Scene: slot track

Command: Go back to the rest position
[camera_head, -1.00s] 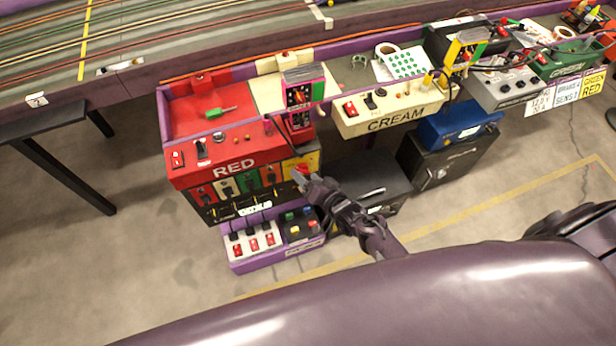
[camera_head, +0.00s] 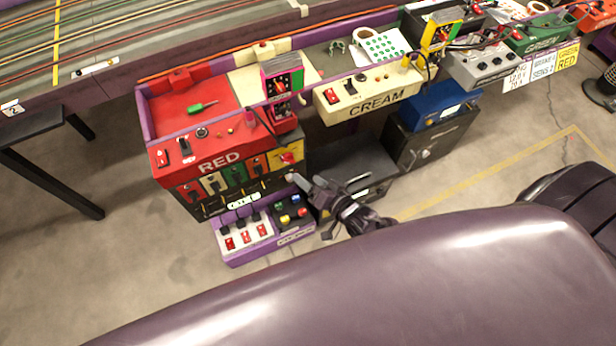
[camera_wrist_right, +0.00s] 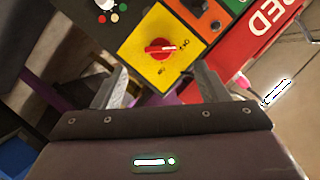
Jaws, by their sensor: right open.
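My right gripper (camera_head: 291,179) is in front of the red control station, low beside its yellow panel (camera_head: 289,157). In the right wrist view my right gripper (camera_wrist_right: 160,88) has its two fingers wide apart with nothing between them. Beyond the fingers is the yellow panel with a red rotary switch (camera_wrist_right: 159,49), which also shows in the head view (camera_head: 287,157). The fingers look apart from the switch. My left gripper is not in view.
The red station (camera_head: 213,158) and the cream station (camera_head: 372,97) line the track edge. A purple switch box (camera_head: 238,258) is below the red one. A dark cabinet (camera_head: 432,143) with a blue box (camera_head: 437,103) stands to the right. Open floor lies at left.

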